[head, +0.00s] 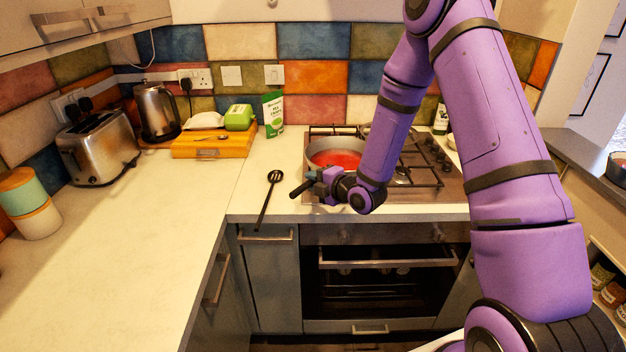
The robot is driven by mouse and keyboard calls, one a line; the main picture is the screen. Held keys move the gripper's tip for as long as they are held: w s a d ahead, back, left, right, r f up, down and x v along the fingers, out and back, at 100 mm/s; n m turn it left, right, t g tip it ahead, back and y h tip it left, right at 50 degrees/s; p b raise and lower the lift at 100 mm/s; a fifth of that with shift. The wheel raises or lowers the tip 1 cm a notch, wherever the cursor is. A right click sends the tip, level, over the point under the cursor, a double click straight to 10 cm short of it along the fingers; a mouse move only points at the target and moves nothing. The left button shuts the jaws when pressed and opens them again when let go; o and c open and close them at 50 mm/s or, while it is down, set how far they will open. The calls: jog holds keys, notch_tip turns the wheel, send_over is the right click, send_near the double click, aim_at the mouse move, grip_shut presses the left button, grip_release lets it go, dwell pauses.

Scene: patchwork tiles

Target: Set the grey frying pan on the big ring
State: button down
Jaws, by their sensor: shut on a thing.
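The grey frying pan (311,147) is over the left part of the gas hob (413,196), red inside. I cannot tell if the red is food or the pan's own surface. Its dark handle (300,189) points to the front left. My gripper (324,181) is shut on the handle, near the pan's front edge. The pan looks about level. I cannot tell whether it rests on the grate or hangs just above it. The rings under the pan and behind my arm are hidden, so the big ring cannot be made out.
A black slotted spoon (268,198) lies on the worktop left of the hob. A green-and-white packet (273,113) and a wooden box (213,142) stand behind it. A kettle (157,110) and toaster (98,147) are further left. The left worktop is mostly clear.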

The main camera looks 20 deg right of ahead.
jog(key=shift+f, duration=0.15)
jog(key=c, duration=1)
grip_release()
jog(key=shift+f, duration=0.1)
jog(key=shift+c, duration=0.2)
jog(key=shift+r, duration=0.35)
jog(key=v, duration=1.2)
jog(key=s+d+r+m+g+h, duration=0.2)
jog(key=s+r+m+h, duration=0.15)
jog(key=r+m, duration=0.4)
jog(key=s+d+r+m+g+h, duration=0.2)
jog(key=r+m+h, duration=0.3)
jog(key=r, duration=0.5)
jog(key=s+a+r+m+g, duration=0.1)
jog(key=s+r+m, duration=0.3)
jog(key=s, duration=0.7)
jog(key=s+a+r+m+g, duration=0.1)
jog(key=s+r+m+g, duration=0.2)
jog(key=s, duration=0.8)
notch_tip(320, 180, up, 3)
jog(key=m+y, duration=0.1)
jog(key=m, duration=0.2)
jog(key=shift+a+f, duration=0.2)
jog(key=shift+a, duration=0.2)
